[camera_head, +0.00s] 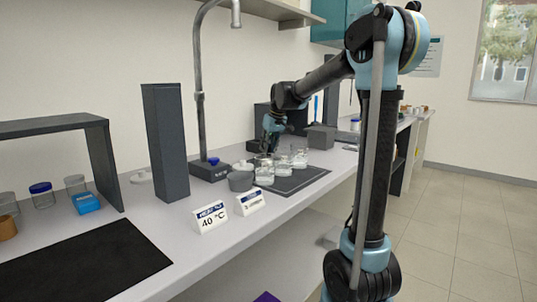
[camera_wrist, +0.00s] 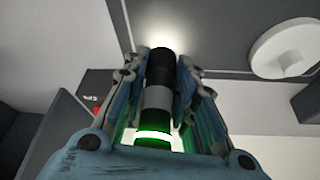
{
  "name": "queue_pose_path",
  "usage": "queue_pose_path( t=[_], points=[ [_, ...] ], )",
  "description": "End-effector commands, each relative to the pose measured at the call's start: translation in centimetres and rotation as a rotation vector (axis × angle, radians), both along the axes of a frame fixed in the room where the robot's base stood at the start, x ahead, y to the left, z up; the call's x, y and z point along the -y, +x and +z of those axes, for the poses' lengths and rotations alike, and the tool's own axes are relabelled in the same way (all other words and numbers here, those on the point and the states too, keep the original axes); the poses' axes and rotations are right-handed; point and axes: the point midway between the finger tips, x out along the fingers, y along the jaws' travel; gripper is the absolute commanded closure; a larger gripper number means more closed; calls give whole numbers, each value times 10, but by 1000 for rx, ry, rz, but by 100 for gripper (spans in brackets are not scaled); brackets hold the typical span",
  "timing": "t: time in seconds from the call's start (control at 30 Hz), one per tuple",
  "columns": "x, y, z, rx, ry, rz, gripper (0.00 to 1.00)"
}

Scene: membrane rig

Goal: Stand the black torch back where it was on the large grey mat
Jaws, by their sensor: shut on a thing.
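My gripper (camera_wrist: 162,95) is shut on the black torch (camera_wrist: 160,66), with one finger on each side of it. The torch has a grey band and a glowing green ring near my palm. Its far end points away from the wrist, and a bright patch of light shows just beyond it. In the head view my gripper (camera_head: 268,142) is low over the back of the bench, behind the glassware; the torch cannot be made out there. A dark grey mat (camera_head: 308,182) lies under the glassware. The wrist view shows a dark grey surface with a pale line beyond the torch.
A tall dark block (camera_head: 166,143), a lamp stand (camera_head: 199,105) and two signs (camera_head: 210,217) are to the left. A white disc (camera_wrist: 287,48) is right of the torch. A black mat (camera_head: 80,264) lies front left.

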Motion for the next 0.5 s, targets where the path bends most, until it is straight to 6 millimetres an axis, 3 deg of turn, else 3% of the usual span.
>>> queue_pose_path(
  t=[0.17, 0.5],
  points=[
    [0, 0, -21, 0, 0, 0, 100],
    [-1, 0, -24, 0, 0, 1, 100]
  ],
)
